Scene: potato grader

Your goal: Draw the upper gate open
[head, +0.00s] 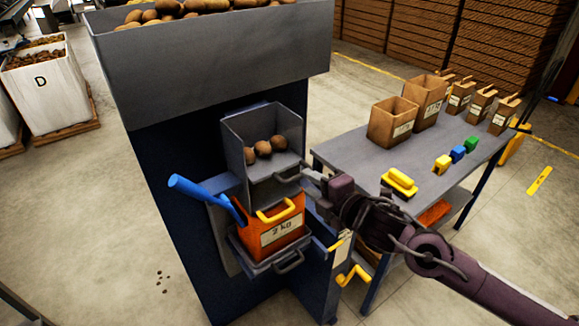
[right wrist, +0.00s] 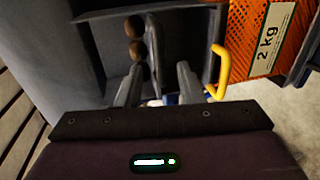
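The upper gate (head: 262,178) is the grey front of the upper hopper box on the grader, with a small dark handle (head: 287,177) at its right. Several potatoes (head: 263,149) lie behind it. My right gripper (head: 308,176) is beside this handle. In the right wrist view its two fingers (right wrist: 158,90) stand apart, with a grey edge of the gate (right wrist: 153,48) beyond and between them; I see no firm contact. Whether the handle lies between the fingers is hard to tell. My left gripper is not in view.
An orange 2 kg crate (head: 275,233) with a yellow handle sits below the gate, above a lower dark handle (head: 290,262). A blue lever (head: 203,194) sticks out at left. A grey table (head: 440,180) with boxes and coloured blocks stands at right.

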